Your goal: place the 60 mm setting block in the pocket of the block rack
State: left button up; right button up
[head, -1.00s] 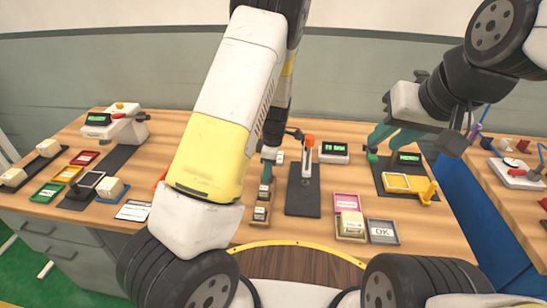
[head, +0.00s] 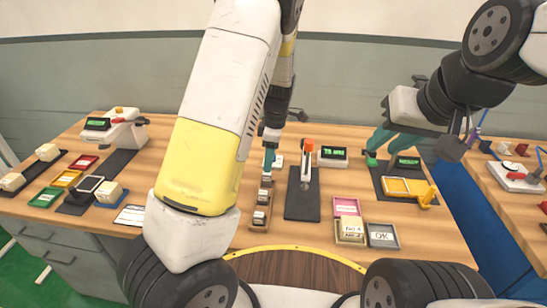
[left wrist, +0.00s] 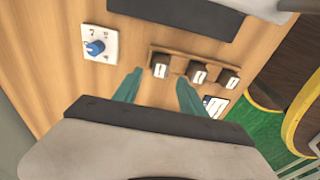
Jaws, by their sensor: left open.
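The block rack (head: 253,228) is a narrow wooden strip left of the table's middle. It carries several small blocks with dark and white faces, including a near one (head: 259,218). In the left wrist view the rack (left wrist: 179,64) shows three blocks, with a gap between the left block (left wrist: 160,70) and the middle block (left wrist: 198,73). The labels are too small to read, so I cannot tell which is the 60 mm setting block. My right gripper (head: 382,154) appears open and empty at the right.
A dark mat with an orange-topped upright device (head: 307,146) lies right of the rack. A small plate with a blue knob (left wrist: 97,43) lies beyond it. Colored trays and blocks lie left.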

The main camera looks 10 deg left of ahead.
pick_arm(q)
jog(key=s+r+m+t+h, duration=0.1)
jog(key=s+r+m+h, duration=0.3)
jog(key=r, duration=0.8)
jog(key=s+a+r+m+t, duration=0.1)
jog(key=s+r+m+t, duration=0.1)
jog(key=s+r+m, duration=0.4)
jog(key=s+a+r+m+t, duration=0.2)
jog(key=s+r+m, duration=0.4)
jog(key=s, duration=0.8)
jog(key=m+t, duration=0.1)
jog(key=m, duration=0.1)
jog(key=shift+a+m, duration=0.3)
jog(key=shift+r, duration=0.1)
